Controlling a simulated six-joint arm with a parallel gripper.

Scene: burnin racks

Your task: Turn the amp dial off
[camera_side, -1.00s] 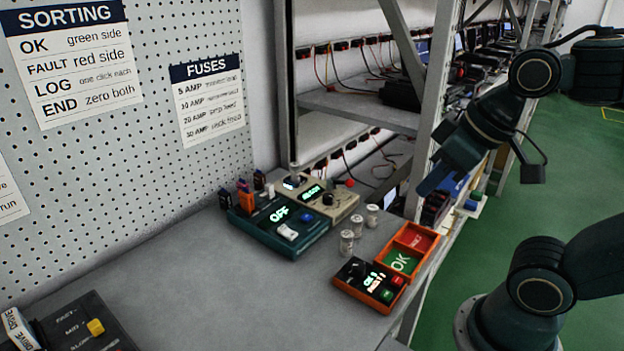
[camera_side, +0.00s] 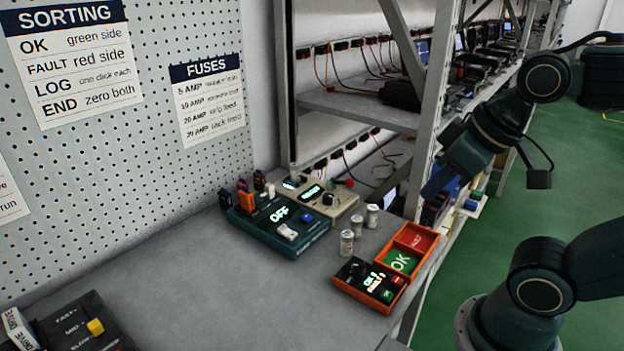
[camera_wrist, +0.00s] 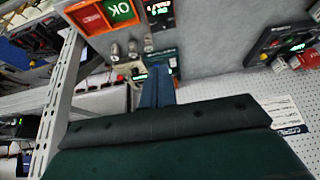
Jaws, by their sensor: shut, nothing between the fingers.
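A dark green box (camera_side: 290,243) with a lit display reading OFF and a blue knob (camera_side: 306,217) stands on the bench. Behind it is a beige box (camera_side: 345,204) with a small lit display, too small to read, and a black knob (camera_side: 327,199). No dial carries a readable amp label, so I cannot tell which one is the amp dial. My gripper (camera_side: 430,191) is shut and empty, in the air right of the boxes and apart from them. In the wrist view its fingers (camera_wrist: 157,87) overlap the view of the boxes, hiding part of them.
Several small clear cylinders (camera_side: 346,243) stand between the boxes and an orange tray (camera_side: 437,243) with OK and FAULT sides. A counter box (camera_side: 368,284) adjoins the tray. A dark control panel (camera_side: 80,325) is at the near left. The bench middle is clear.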

